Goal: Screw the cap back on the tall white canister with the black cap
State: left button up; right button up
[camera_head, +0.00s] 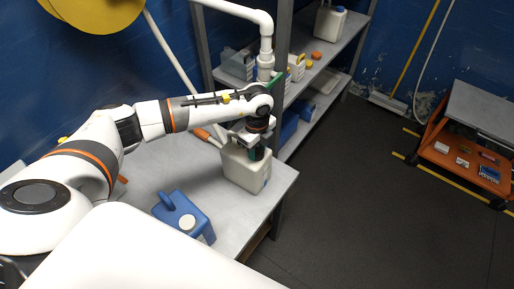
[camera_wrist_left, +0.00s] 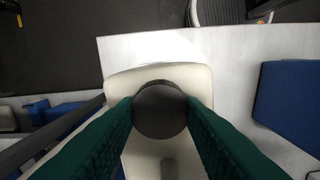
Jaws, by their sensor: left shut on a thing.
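The tall white canister (camera_head: 244,172) stands upright on the grey table near its right end in the head view. In the left wrist view the canister (camera_wrist_left: 155,82) is seen from above, with the round black cap (camera_wrist_left: 160,110) over its top. My left gripper (camera_head: 256,151) is above the canister. Its green fingers (camera_wrist_left: 160,112) are shut on the black cap, one on each side. The cap sits at the canister's neck, but I cannot tell how far it is threaded. The neck is hidden beneath the cap. My right gripper does not show.
A blue jug (camera_head: 184,216) with a white cap stands on the table (camera_head: 150,178), left of the canister. Metal shelves (camera_head: 318,70) with bottles and boxes stand behind. An orange cart (camera_head: 465,165) is at the far right. The dark floor between is clear.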

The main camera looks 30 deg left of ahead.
pick_arm(q)
jog(key=m+b, duration=0.1)
jog(key=m, duration=0.1)
jog(key=shift+f+m, duration=0.2)
jog(key=shift+m, duration=0.2)
jog(key=shift+r+m+b, duration=0.1)
jog(key=shift+m+b, duration=0.4)
jog(key=shift+m, duration=0.6)
jog(key=shift+r, duration=0.1)
